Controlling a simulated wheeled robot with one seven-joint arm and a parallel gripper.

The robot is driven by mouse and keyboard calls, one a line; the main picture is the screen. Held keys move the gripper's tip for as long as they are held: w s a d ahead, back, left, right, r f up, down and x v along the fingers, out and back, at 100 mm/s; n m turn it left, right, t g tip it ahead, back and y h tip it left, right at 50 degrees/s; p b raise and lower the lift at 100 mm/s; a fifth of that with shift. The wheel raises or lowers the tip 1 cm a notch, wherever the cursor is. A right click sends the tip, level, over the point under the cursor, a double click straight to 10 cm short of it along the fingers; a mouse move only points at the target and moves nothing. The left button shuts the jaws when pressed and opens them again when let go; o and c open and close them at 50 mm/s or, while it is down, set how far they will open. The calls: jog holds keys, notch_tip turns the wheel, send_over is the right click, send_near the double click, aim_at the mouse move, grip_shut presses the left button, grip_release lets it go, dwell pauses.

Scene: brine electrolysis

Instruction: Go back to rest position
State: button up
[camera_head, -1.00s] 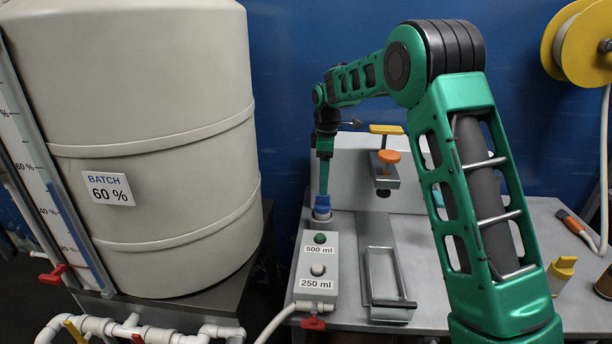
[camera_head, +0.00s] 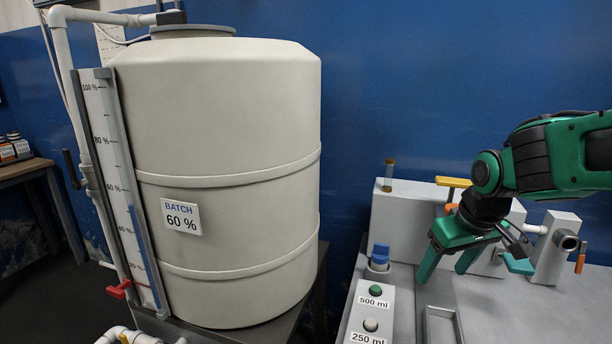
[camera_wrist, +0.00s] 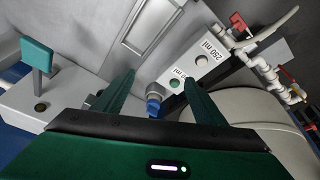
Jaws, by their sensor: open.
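My gripper (camera_head: 446,264) is open and empty, above the grey bench to the right of the dispenser box. Its two green fingers are spread apart, and they also show in the wrist view (camera_wrist: 160,95). The dispenser box (camera_head: 362,334) has a green 500 ml button (camera_head: 375,290) and a white 250 ml button (camera_head: 370,324). A blue valve or cap (camera_head: 379,256) stands behind the box, apart from my fingers. In the wrist view the blue piece (camera_wrist: 154,105) shows between and beyond the fingers.
A large beige tank (camera_head: 235,130) marked BATCH 60 % stands at the left, with a level gauge beside it. A pale block (camera_head: 400,215) with fittings stands at the bench's back. The grey bench (camera_head: 520,315) is clear at front right.

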jog(key=s+d+f+m+g, duration=0.1)
jog(key=s+d+m, duration=0.3)
jog(key=s, duration=0.7)
jog(key=s+d+f+m+g, duration=0.2)
jog(key=s+d+m, duration=0.2)
jog(key=s+d, duration=0.4)
jog(key=s, duration=0.4)
jog(key=shift+d+f+m+g, duration=0.15)
jog(key=shift+f+m+g, duration=0.15)
jog(key=shift+m+g, duration=0.1)
